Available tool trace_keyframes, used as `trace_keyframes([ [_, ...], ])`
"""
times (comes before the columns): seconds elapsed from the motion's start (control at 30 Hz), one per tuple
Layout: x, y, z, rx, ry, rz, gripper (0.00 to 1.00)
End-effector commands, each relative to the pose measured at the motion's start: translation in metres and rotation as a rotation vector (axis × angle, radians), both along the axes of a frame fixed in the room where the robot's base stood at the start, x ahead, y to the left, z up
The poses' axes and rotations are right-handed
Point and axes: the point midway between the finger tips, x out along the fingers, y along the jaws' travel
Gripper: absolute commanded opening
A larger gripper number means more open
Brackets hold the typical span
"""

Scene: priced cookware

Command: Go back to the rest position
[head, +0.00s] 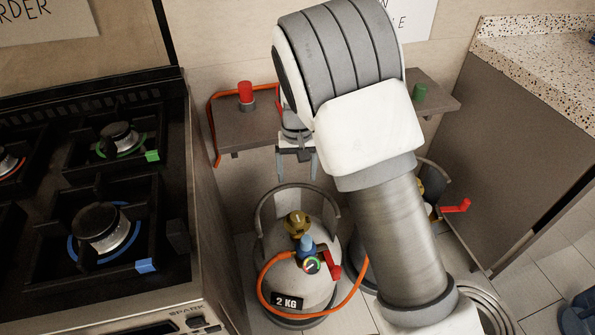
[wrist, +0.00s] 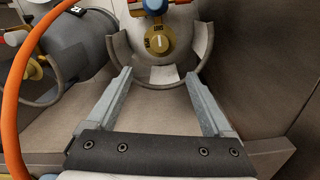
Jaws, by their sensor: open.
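My gripper (head: 297,172) hangs in front of the wall shelf, above and behind a grey gas cylinder (head: 285,268) marked 2 KG. Its two fingers are spread with nothing between them; they also show apart in the wrist view (wrist: 160,82). The cylinder has a brass valve (head: 296,223), a blue fitting (head: 307,245), a round gauge and a red lever (head: 332,267). In the wrist view the brass valve (wrist: 158,40) and the cylinder's collar lie beyond the fingertips. My arm hides much of the middle of the head view.
A black gas stove (head: 115,190) stands at left. The wall shelf (head: 222,132) bears a red piece (head: 245,92) and a green piece (head: 419,92). A second cylinder with a red handle (head: 456,207) is partly behind my arm. An orange hose (wrist: 15,95) crosses the wrist view's left.

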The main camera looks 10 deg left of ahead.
Motion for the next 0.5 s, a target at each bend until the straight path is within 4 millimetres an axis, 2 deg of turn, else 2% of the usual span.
trace_keyframes([
  [0.27,0.0,-0.002,0.002,0.002,-0.001,-0.002,0.85],
  [0.37,-0.001,-0.008,0.014,0.016,-0.008,-0.013,0.85],
  [0.5,-0.005,-0.027,0.046,0.051,-0.026,-0.041,0.85],
])
